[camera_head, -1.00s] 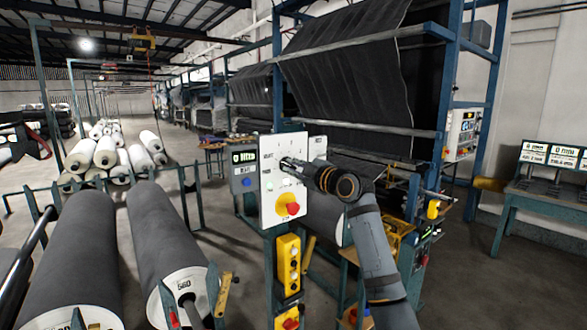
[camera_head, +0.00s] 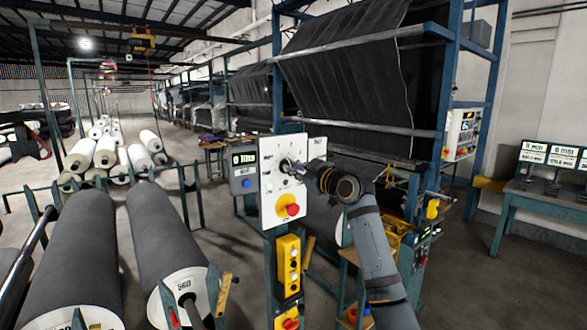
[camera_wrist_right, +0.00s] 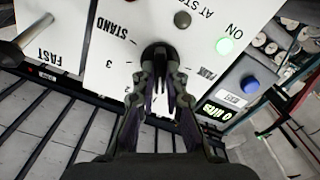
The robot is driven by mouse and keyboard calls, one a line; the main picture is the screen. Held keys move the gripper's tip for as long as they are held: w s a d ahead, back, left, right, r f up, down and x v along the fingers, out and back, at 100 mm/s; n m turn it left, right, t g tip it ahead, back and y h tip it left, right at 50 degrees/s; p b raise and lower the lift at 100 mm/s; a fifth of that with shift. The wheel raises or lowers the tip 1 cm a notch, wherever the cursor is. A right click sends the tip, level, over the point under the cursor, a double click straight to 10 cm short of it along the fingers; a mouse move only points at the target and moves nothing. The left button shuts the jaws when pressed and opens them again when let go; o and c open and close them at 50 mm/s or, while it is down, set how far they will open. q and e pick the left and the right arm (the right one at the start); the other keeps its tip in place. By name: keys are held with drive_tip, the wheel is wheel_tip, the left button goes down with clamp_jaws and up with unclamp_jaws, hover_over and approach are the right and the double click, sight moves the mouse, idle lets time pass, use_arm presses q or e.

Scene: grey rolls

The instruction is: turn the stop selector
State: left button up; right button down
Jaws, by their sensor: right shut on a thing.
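The stop selector is a dark round knob (camera_wrist_right: 160,52) on a white control panel (camera_head: 268,198). Marks such as 2, 3, STAND and PANL are printed around it. My right gripper (camera_wrist_right: 160,88) is shut on the knob, its fingers pointing straight at the panel. In the head view my right gripper (camera_head: 292,168) reaches the panel from the right and hides most of the selector. Exactly where the knob points is hard to tell between the fingers. My left gripper is not in view.
Below the selector is a red stop button on yellow (camera_head: 288,207). A lit green lamp (camera_wrist_right: 225,46), a blue button (camera_wrist_right: 250,85) and a small display (camera_head: 243,158) sit beside it. A metal lever (camera_wrist_right: 28,35) marked FAST is close by. Large grey rolls (camera_head: 75,250) lie left.

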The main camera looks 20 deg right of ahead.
drive_tip(key=shift+f+m, duration=0.1)
drive_tip(key=shift+m, duration=0.5)
drive_tip(key=c, duration=1.4)
unclamp_jaws()
drive_tip(key=v, duration=1.2)
